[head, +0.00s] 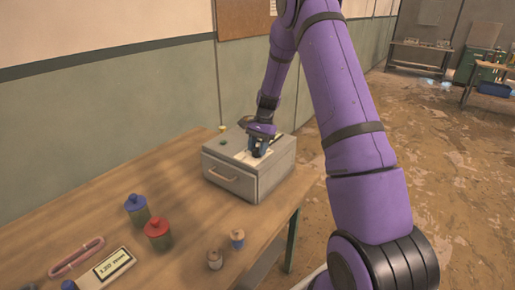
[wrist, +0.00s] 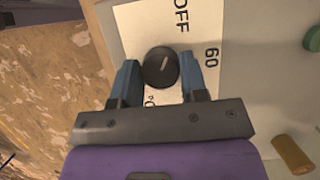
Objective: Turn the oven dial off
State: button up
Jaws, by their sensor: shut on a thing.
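The oven is a grey box (head: 272,181) with a front handle, standing on the wooden table. Its dial is a round black knob (wrist: 157,75) with a short white line, set on a white label plate (wrist: 145,25). The line tilts up and slightly right in the wrist view, towards the side where "OFF" is printed; "60" is printed to the right. My gripper (wrist: 160,80) has its two blue fingers on either side of the dial and is shut on it. In the head view my gripper (head: 259,147) is over the oven top and hides the dial.
A green knob (wrist: 313,39) is also on the oven top. A wall runs behind; open floor lies right.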

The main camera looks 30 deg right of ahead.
dwell(0.3)
jog(key=o, duration=0.9)
jog(key=v, duration=1)
jog(key=shift+d+r, duration=0.15)
jog(key=shift+r, duration=0.25)
